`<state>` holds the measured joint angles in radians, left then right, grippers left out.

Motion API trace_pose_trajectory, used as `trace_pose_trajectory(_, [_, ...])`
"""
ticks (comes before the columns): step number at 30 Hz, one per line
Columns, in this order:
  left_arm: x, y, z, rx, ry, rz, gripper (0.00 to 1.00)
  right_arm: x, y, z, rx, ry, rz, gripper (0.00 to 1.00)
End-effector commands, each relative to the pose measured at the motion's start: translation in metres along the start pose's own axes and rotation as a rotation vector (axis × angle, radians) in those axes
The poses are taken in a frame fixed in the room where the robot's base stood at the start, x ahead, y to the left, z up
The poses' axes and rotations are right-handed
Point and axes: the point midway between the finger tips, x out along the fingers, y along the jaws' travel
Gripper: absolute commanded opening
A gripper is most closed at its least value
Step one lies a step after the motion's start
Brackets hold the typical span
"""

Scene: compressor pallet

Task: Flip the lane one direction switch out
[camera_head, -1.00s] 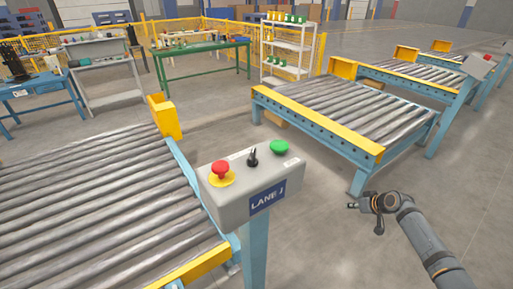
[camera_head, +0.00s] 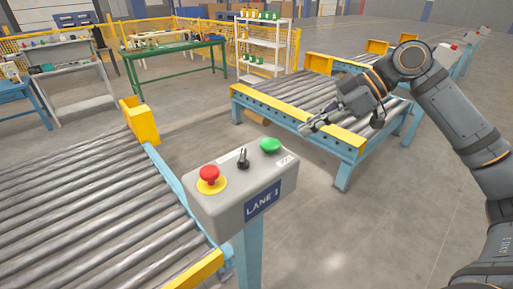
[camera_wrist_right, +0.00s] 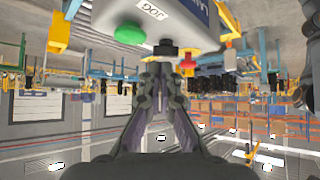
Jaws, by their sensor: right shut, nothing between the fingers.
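The grey Lane 1 control box (camera_head: 235,196) stands on a blue post in the head view. The black direction switch (camera_head: 243,158) sits on its top between the red stop button (camera_head: 209,175) and the green button (camera_head: 270,145). My right gripper (camera_head: 306,130) is shut and empty, up and to the right of the box, apart from it. In the right wrist view the box appears upside down at the top, with the green button (camera_wrist_right: 128,33) and the black switch (camera_wrist_right: 166,48) just beyond my shut fingertips (camera_wrist_right: 163,70). My left gripper is not in view.
A roller conveyor (camera_head: 90,215) with a yellow end stop (camera_head: 140,120) lies left of the box. Another conveyor (camera_head: 290,110) stands behind my right gripper. A green table (camera_head: 175,48) and white shelf (camera_head: 264,45) are further back. Floor right of the box is clear.

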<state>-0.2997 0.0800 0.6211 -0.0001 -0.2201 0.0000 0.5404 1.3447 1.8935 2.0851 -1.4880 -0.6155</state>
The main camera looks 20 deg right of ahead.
Motion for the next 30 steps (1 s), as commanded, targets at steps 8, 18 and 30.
trace_pose_trajectory(8, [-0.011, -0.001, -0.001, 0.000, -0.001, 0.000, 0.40, 0.015, 0.000, -0.002, 0.002, 0.001, -0.003, 0.00])
trace_pose_trajectory(18, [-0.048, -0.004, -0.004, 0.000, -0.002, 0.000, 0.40, 0.083, 0.000, -0.005, 0.003, 0.009, -0.005, 0.00])
trace_pose_trajectory(30, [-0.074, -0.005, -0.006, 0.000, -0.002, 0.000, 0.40, 0.123, 0.001, -0.025, 0.003, 0.006, 0.000, 0.00])
